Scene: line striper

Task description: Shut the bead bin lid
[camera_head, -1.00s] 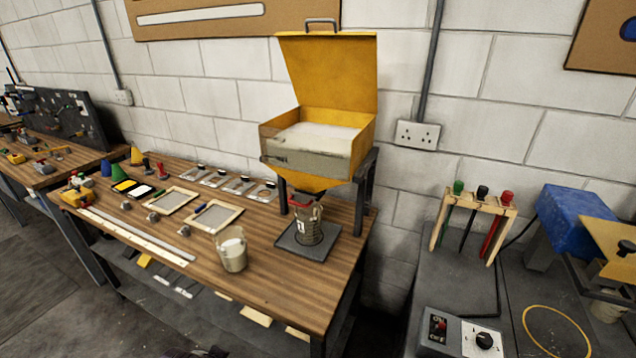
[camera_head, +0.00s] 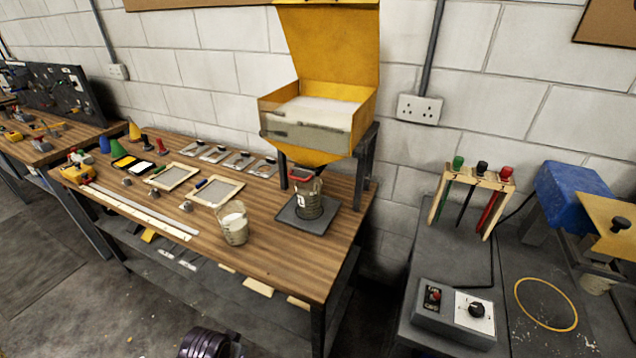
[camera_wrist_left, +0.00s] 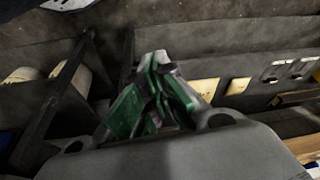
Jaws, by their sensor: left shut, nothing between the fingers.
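The bead bin (camera_head: 303,156) is a yellow hopper with a clear front, filled with white beads, on a dark stand at the right end of the wooden bench. Its yellow lid (camera_head: 328,45) stands open, upright at the back of the bin near the wall. The top of the lid is cut off by the frame's upper edge. My left gripper (camera_wrist_left: 158,62) shows in the left wrist view with its green-padded fingers shut and empty. It is below the bench top, away from the lid. My right gripper is not in view.
A cup of white beads (camera_head: 234,224) is near the bench's front edge. Frames and stencils lie to the left. A grey bench (camera_head: 447,262) with a control box (camera_head: 455,309) stands at right.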

